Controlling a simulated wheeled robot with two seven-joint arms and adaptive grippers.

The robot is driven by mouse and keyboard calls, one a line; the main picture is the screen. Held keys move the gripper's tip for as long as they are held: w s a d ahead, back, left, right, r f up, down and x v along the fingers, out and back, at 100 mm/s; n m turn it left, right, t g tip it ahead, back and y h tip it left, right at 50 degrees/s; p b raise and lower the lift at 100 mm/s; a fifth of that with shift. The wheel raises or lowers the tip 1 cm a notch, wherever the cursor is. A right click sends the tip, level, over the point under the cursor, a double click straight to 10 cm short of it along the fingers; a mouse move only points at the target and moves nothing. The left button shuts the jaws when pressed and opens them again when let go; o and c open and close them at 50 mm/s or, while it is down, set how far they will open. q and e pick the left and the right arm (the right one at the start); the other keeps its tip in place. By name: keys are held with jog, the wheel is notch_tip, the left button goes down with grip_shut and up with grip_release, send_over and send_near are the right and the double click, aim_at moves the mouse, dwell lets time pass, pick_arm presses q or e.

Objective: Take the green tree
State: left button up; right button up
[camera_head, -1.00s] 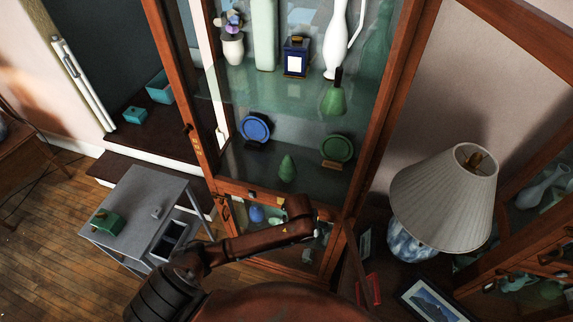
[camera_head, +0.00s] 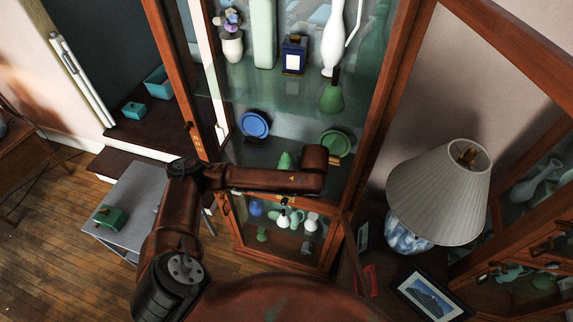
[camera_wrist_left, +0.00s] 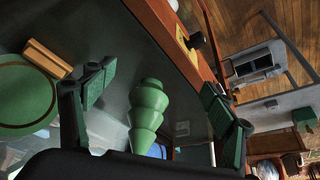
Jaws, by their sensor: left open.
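The green tree (camera_head: 285,160) stands on the cabinet's lower glass shelf (camera_head: 250,152), its lower part hidden behind my left arm in the head view. In the left wrist view the tiered green tree (camera_wrist_left: 148,112) shows ahead, tilted in the picture, between the fingers of my left gripper (camera_wrist_left: 155,105). That gripper is open, with a gap on both sides of the tree. In the head view the gripper itself is hidden by the arm. My right gripper is not in view.
A green plate (camera_head: 335,143) on a wooden stand (camera_wrist_left: 46,58) is close beside the left finger in the wrist view. A blue plate (camera_head: 254,124) stands left of the tree. The wooden cabinet frame (camera_head: 385,110) borders the opening. A lamp (camera_head: 440,195) stands at right.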

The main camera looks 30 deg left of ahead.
aim_at(287, 163)
pick_arm(q)
jog(key=w+a, duration=0.1)
jog(key=a, duration=0.1)
jog(key=w+a, duration=0.3)
jog(key=a, duration=0.1)
jog(key=shift+w+a+p, duration=0.15)
jog(key=shift+w+p, duration=0.2)
jog(key=shift+w, duration=0.05)
jog(key=x, duration=0.5)
jog(key=shift+c, duration=0.6)
jog(key=c, duration=1.3)
